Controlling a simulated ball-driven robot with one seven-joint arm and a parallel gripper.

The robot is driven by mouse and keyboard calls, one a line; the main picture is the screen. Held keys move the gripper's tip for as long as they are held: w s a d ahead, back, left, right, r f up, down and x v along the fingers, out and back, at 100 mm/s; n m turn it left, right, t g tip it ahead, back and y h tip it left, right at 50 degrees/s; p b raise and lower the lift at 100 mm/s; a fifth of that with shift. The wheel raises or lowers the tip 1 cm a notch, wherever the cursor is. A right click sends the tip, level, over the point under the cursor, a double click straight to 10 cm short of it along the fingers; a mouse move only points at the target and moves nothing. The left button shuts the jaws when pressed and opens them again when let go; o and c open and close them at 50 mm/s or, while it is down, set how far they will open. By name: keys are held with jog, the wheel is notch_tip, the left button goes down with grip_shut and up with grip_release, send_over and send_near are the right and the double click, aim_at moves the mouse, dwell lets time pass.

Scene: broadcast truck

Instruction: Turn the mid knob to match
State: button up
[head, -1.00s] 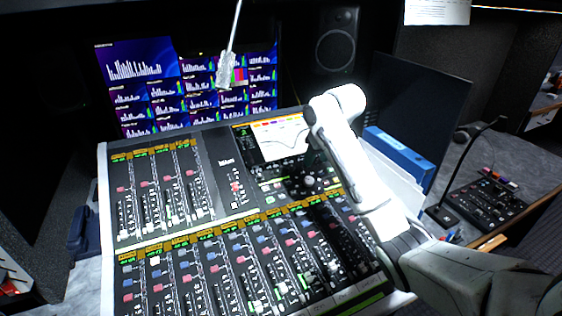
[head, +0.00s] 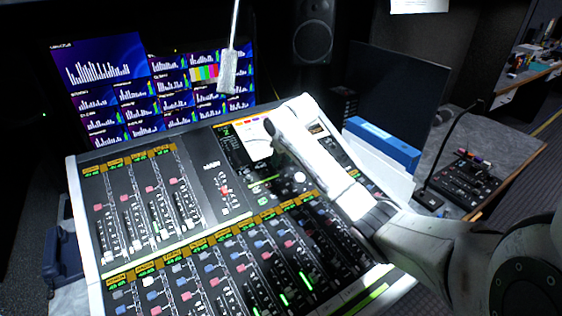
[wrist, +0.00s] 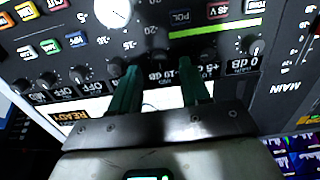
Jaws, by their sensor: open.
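The mixing console (head: 75,200) fills the middle of the head view, with its small screen (head: 256,146) at the upper middle, partly hidden by my arm. In the wrist view, my gripper (wrist: 160,82) is open, with two dark green fingers low over the console panel and nothing visibly held. A row of small black knobs runs across the panel, including one at the right (wrist: 251,44) above a "0 dB" label (wrist: 240,66) and one left of the fingers (wrist: 80,73). A knob between the fingers is hard to make out. I cannot tell which knob is the mid one.
A large white dial (wrist: 113,12) shows at the top of the wrist view. A microphone (head: 228,72) hangs behind the console, before lit screens (head: 100,62). A blue binder (head: 382,146) and a small control box (head: 465,180) are at the right.

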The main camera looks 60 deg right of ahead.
aim_at(280, 166)
jog(key=shift+x, duration=1.2)
jog(key=shift+c, duration=0.3)
grip_shut()
